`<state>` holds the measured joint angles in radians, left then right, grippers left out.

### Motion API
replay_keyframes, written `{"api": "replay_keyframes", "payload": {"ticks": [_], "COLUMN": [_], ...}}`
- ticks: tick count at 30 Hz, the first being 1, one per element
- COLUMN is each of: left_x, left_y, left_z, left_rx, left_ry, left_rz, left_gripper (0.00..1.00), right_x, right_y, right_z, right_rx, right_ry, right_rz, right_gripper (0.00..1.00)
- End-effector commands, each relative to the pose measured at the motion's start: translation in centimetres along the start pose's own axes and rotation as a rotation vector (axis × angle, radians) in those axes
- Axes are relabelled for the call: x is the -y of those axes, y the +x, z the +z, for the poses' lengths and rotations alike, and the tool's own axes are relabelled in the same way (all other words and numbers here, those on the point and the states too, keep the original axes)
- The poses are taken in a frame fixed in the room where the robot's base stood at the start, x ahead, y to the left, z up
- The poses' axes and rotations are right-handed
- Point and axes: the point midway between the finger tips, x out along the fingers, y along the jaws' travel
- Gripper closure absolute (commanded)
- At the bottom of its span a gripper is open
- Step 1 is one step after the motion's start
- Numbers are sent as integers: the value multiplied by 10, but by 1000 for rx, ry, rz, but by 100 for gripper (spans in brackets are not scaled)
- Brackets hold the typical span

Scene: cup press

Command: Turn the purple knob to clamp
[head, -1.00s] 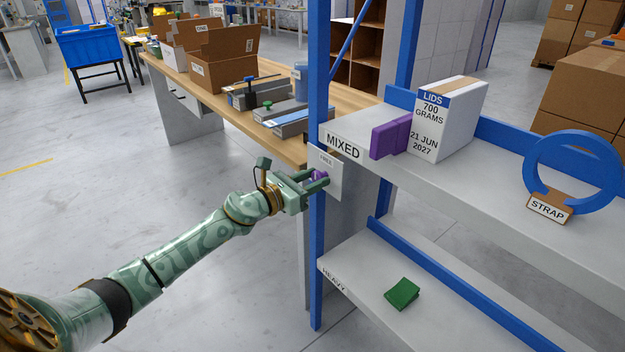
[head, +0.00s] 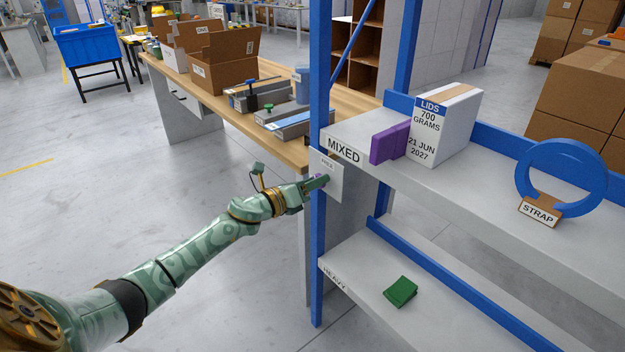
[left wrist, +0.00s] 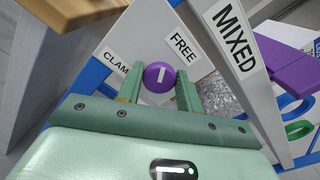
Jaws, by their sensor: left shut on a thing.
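The purple knob (left wrist: 158,76) sits on a white panel (head: 329,176) fixed at the blue shelf post. In the left wrist view it has a short white mark pointing roughly up the picture, between the FREE label (left wrist: 183,47) and the partly hidden CLAMP label (left wrist: 116,62). My left gripper (head: 321,181) is at the panel, its two green fingers on either side of the knob and shut on it. My right gripper is not in view.
The blue post (head: 319,90) stands right beside the panel. The MIXED shelf (head: 470,155) holds a purple block (head: 388,143) and a LIDS box (head: 445,125). A wooden workbench (head: 290,148) is behind the gripper. Open floor lies to the left.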

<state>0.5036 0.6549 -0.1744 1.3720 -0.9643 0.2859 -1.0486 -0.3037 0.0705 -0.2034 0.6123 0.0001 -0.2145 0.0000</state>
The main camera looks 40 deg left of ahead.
Motion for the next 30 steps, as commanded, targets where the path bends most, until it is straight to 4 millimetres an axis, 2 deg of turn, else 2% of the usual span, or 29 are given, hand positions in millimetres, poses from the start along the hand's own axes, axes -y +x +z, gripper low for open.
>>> {"api": "replay_keyframes", "payload": {"ticks": [18, 30], "left_x": [-1, -3], "left_y": [0, 0], "left_z": [2, 0], "left_rx": [2, 2], "left_ry": [-581, -871], "left_rz": [0, 1], "left_gripper": [87, 87], "right_x": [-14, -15], "right_y": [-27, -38], "right_z": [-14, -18], "right_rx": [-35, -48], "right_ry": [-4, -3], "right_rz": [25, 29], "right_gripper": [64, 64]}}
